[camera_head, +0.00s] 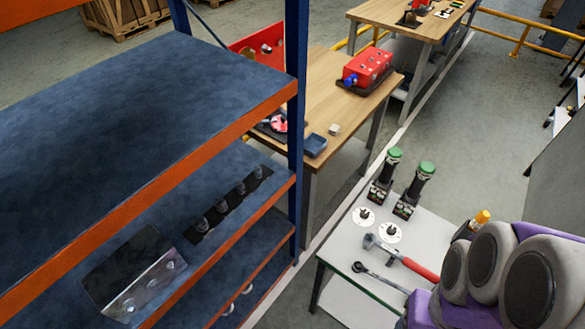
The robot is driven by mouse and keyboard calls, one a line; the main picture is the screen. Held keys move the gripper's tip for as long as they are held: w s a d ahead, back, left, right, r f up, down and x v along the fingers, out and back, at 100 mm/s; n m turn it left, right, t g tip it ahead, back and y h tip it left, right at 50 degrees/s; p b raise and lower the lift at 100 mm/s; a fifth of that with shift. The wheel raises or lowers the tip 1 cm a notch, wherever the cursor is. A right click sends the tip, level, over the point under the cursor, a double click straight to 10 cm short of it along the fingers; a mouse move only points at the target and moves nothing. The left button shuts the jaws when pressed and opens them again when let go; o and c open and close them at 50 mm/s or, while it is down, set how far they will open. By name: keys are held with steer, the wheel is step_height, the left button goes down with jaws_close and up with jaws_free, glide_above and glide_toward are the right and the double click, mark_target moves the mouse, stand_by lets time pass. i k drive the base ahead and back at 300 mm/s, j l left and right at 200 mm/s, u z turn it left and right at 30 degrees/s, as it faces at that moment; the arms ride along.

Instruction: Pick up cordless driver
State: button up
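I cannot tell for sure which thing is the cordless driver. On the small white table (335,250) at lower right stand two upright black tools with green tops, one at the left (386,175) and one at the right (414,190). An item with a yellow-orange top (482,217) and a dark body is at the table's right side, partly hidden behind my purple and grey arm. My arm fills the lower right corner. My gripper is not visible.
A hammer with a red handle (418,269), a dark wrench (380,277) and two white discs (390,232) lie on the white table. A blue and orange shelf rack (150,90) fills the left. Wooden workbenches (335,100) stand behind. Floor (460,120) is open at right.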

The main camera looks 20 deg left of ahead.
mark_target(425, 171)
steer(key=u, duration=2.6)
steer(key=z, duration=2.7)
steer(key=j, duration=0.45)
steer(key=i+j, duration=0.1)
steer(key=j, duration=0.35)
